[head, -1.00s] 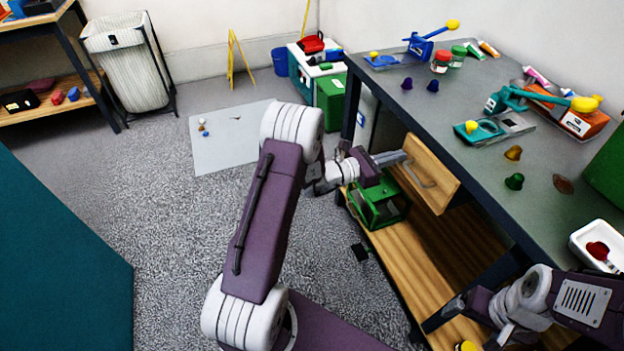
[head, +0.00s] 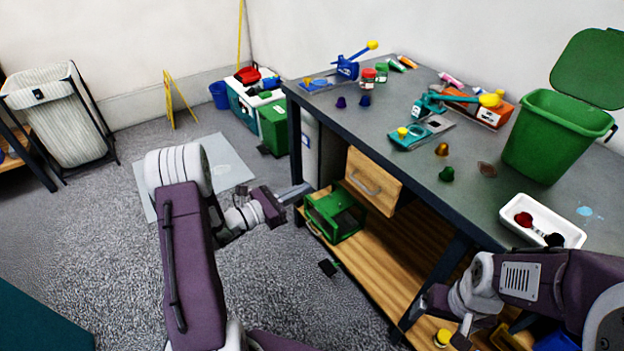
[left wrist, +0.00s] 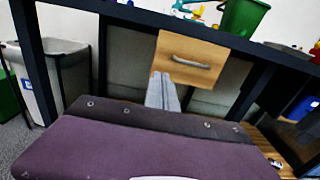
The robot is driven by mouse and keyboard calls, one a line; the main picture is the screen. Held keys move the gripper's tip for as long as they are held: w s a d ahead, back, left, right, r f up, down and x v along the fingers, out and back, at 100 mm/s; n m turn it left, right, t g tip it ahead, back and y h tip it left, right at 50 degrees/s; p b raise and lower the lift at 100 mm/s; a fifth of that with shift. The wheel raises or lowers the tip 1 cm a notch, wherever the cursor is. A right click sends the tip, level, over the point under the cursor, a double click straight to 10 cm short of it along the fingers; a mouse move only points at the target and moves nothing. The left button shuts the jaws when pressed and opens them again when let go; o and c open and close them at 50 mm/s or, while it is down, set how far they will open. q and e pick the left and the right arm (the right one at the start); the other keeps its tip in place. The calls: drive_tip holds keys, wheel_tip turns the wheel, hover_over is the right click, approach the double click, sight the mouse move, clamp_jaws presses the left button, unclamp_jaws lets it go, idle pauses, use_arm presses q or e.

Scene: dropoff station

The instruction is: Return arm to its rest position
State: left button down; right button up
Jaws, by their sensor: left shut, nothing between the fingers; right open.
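My left gripper (head: 292,193) is at the end of the purple and white left arm, in front of the workbench's left end. Its fingers are together and empty, and they also show in the left wrist view (left wrist: 163,92). The wooden drawer (head: 374,182) under the bench top has a grey handle; in the left wrist view the drawer (left wrist: 188,62) stands just beyond the fingertips. The gripper is apart from the handle. My right gripper (head: 438,320) is low at the bench's near side, open, and partly hidden by its own wrist.
The workbench (head: 465,205) carries a green bin (head: 560,130), a white tray (head: 515,225) and several small tools. A green crate-like object (head: 335,215) sits on the lower shelf (head: 390,260). A laundry hamper (head: 62,120) stands far left. The carpet between is mostly clear.

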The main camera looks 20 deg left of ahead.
use_arm(q)
drive_tip(key=d+r+m+g+h, duration=0.2)
drive_tip(key=d+r+m, duration=0.1)
drive_tip(key=d+r, duration=0.3)
drive_tip(key=s+d+r+m+g+h, duration=0.2)
drive_tip(key=s+d+m+g, duration=0.6)
drive_tip(key=s+d, duration=0.3)
drive_tip(key=s+a+f+m+g+y, duration=0.2)
drive_tip(key=s+f+m+g+y, duration=0.55)
drive_tip(key=s, duration=0.75)
drive_tip(key=w+a+f+m+t+y, duration=0.3)
drive_tip(key=a+f+m+t+y, duration=0.35)
drive_tip(key=a+m, duration=0.5)
wheel_tip(320, 180, up, 23)
drive_tip(key=a+n+g+y+p, duration=0.1)
drive_tip(key=p, duration=2.2)
drive_tip(key=shift+w+n+g, duration=0.4)
drive_tip(key=shift+f, duration=0.1)
